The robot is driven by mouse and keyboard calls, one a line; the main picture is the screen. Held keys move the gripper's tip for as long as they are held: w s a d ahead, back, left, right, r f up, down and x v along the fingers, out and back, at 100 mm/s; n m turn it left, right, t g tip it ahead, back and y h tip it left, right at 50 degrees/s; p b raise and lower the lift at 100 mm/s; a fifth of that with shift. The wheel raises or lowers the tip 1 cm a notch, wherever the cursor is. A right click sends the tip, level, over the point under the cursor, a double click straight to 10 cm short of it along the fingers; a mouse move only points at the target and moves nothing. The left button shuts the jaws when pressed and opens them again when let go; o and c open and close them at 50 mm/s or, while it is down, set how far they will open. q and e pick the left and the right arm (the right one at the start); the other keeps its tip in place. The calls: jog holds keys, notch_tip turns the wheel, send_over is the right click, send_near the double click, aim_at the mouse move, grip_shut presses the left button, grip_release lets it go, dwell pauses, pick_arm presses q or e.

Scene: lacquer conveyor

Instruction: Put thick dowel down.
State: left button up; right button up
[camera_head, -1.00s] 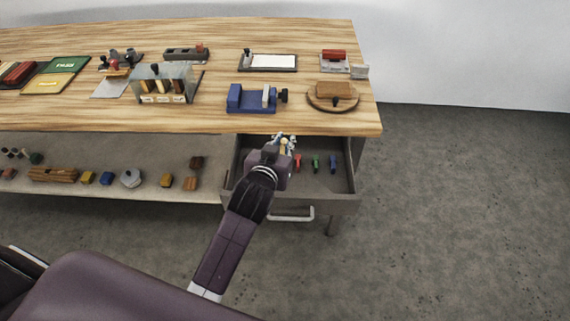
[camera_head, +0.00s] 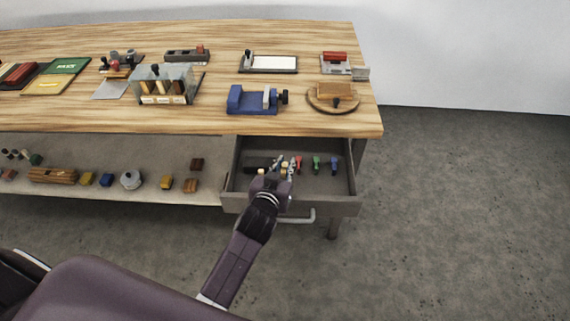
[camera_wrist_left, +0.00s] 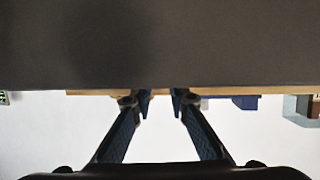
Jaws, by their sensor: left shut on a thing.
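My left gripper (camera_head: 283,166) reaches over the open drawer (camera_head: 348,184) from the front, its fingertips pointing away from me. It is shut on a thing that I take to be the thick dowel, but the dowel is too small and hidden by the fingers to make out. In the left wrist view the two fingers of the gripper (camera_wrist_left: 161,103) stand a little apart, and no dowel shows clearly between them. I cannot tell whether the held thing touches the drawer floor. My right gripper is not in view.
Red (camera_head: 298,164), green (camera_head: 316,163) and blue (camera_head: 333,164) pieces stand in the drawer, right of the gripper. Dark and tan pieces lie to its left, partly hidden. The wooden worktop (camera_head: 210,122) overhangs behind. A shelf (camera_head: 110,150) with several blocks is at left.

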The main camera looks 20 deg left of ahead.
pick_arm(q)
jog(key=shift+f, duration=0.6)
jog(key=o, duration=0.8)
jog(key=shift+o, duration=0.2)
jog(key=shift+r, duration=0.8)
jog(key=v, duration=1)
jog(key=shift+s+f, duration=0.15)
jog(key=shift+v, duration=0.85)
